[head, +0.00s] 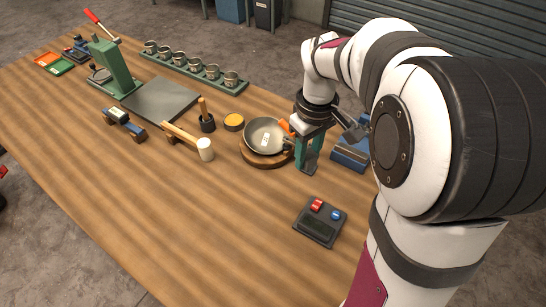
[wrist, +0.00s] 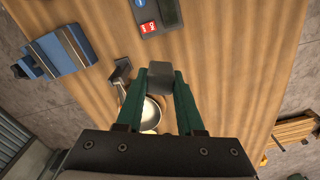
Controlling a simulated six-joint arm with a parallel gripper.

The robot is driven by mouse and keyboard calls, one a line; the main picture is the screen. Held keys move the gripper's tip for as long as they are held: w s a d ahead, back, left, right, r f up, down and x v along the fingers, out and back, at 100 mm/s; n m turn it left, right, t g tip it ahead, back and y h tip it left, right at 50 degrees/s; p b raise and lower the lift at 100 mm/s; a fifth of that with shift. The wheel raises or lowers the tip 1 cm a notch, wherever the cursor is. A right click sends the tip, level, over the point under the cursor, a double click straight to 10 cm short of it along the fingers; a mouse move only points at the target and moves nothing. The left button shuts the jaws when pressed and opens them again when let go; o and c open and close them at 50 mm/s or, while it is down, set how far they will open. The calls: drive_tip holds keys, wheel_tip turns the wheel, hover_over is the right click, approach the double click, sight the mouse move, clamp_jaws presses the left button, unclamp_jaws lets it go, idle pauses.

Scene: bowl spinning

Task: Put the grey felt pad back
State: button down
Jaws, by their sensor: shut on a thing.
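The grey felt pad (wrist: 160,77) shows in the wrist view as a small grey block between my two green fingertips. My gripper (head: 307,161) is shut on it, pointing down above the table just right of the metal bowl. The metal bowl (head: 264,135) sits on a round wooden base (head: 258,158) and has a small white label inside. In the wrist view the bowl (wrist: 151,113) is partly hidden behind my fingers.
A control box (head: 320,221) with red and blue buttons lies in front. A blue vise-like block (head: 350,153) stands right of my gripper. A yellow-topped tin (head: 234,122), a mallet (head: 190,142) and a pestle in a black cup (head: 207,123) stand left. The front-left table is clear.

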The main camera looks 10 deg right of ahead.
drive_tip(key=s+d+f+n, duration=0.3)
drive_tip(key=d+f+n, duration=0.15)
drive_tip(key=f, duration=0.35)
hover_over(280, 200)
drive_tip(key=f, duration=0.7)
drive_tip(key=shift+s+d+f, duration=0.1)
drive_tip(key=shift+d+f, duration=0.05)
drive_tip(key=shift+d, duration=0.05)
wheel_tip(280, 200, down, 4)
drive_tip(key=shift+a+f, duration=0.1)
drive_tip(key=shift+a, duration=0.05)
drive_tip(key=shift+f, duration=0.1)
drive_tip(key=c, duration=0.5)
unclamp_jaws()
